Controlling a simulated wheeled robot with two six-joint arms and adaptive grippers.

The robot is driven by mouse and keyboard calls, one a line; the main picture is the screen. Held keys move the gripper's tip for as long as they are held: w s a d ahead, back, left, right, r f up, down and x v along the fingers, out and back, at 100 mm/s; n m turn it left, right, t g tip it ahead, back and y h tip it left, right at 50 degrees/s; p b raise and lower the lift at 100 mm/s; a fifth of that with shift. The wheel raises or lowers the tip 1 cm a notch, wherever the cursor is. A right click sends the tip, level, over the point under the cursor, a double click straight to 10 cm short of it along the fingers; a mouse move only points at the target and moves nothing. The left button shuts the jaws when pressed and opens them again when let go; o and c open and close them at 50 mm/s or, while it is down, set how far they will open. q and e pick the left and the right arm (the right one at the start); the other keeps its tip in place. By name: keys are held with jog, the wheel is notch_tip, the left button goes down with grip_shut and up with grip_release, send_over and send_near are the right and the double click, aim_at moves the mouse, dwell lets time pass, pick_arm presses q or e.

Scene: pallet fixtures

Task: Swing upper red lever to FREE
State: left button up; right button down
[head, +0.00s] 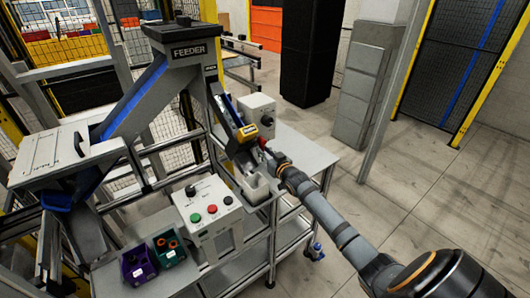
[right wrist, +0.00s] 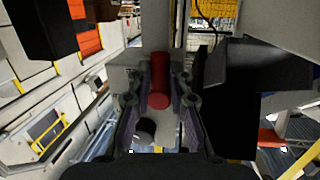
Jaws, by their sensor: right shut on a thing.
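The red lever (head: 262,142) shows as a small red tip beside the yellow-faced block at the lower end of the feeder chute. In the right wrist view its red cylindrical handle (right wrist: 160,75) stands between my two fingers. My right gripper (head: 268,156) reaches it from the lower right and is shut on it. In the right wrist view the fingers (right wrist: 160,98) flank the handle on both sides. The lever's base is mostly hidden, and no FREE marking is legible. I cannot make out a second red lever. My left gripper is not in view.
The grey feeder (head: 188,50) slopes down to the yellow-faced block (head: 247,132). A grey box with a dial (head: 257,113) stands just behind it. A button box (head: 205,212) and purple (head: 138,265) and green (head: 169,249) bins are nearer. Open floor (head: 430,170) lies right.

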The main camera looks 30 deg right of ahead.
jog(key=shift+f, duration=0.1)
jog(key=c, duration=1.2)
grip_release()
jog(key=shift+s, duration=0.1)
jog(key=shift+s+a+r, duration=0.15)
jog(key=shift+s+r, duration=0.1)
jog(key=shift+s, duration=1.7)
jog(key=shift+s+a+r, duration=0.2)
jog(key=shift+s+r, duration=0.05)
jog(key=shift+s, duration=1.75)
jog(key=shift+s+a+r, duration=0.15)
jog(key=shift+s+r, duration=0.1)
jog(key=shift+s, duration=1.7)
